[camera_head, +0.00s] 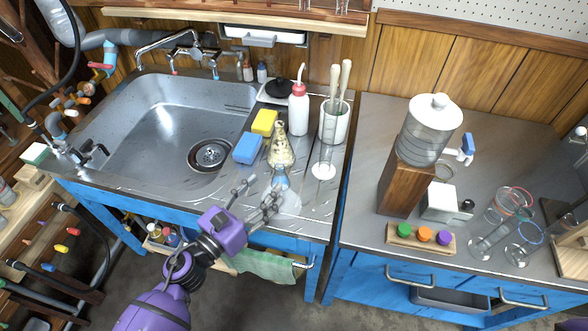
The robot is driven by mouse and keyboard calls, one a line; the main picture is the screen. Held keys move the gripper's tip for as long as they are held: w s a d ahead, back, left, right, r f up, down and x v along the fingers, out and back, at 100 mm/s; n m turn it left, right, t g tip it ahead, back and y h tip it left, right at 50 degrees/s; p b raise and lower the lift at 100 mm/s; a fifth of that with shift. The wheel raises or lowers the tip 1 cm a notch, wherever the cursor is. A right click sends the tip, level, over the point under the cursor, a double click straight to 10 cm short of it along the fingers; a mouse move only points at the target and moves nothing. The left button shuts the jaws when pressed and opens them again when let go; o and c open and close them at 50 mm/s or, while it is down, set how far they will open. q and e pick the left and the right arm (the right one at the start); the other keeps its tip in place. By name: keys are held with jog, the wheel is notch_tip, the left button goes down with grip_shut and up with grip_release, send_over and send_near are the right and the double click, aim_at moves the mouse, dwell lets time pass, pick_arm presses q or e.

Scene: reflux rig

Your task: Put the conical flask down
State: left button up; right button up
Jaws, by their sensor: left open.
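A conical flask (281,152) with a narrow neck and pale yellowish contents stands upright on the steel worktop, right of the sink and beside the blue sponge. My left gripper (262,190) is in front of it, near the worktop's front edge, with its fingers apart. A clear glass piece with a blue part (281,178) is right beside the fingertips, in front of the flask. Its outline is hard to make out, and the fingers partly cover it. I cannot tell whether the fingers touch it. My right gripper is not in view.
A sink (165,125) lies left, with a yellow sponge (264,122) and blue sponge (247,148) at its edge. Glassware (490,235) stands far right.

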aim_at(276, 173)
pick_arm(q)
jog(key=shift+w+d+r, duration=0.2)
jog(key=shift+w+d, duration=0.25)
jog(key=shift+w, duration=0.05)
jog(key=p+x, duration=0.1)
jog(key=x, duration=0.4)
jog(key=shift+w+r, duration=0.15)
jog(key=shift+w, duration=0.15)
jog(key=shift+w+d, duration=0.25)
jog(key=shift+s+f, duration=0.1)
jog(key=shift+f, duration=0.1)
grip_shut()
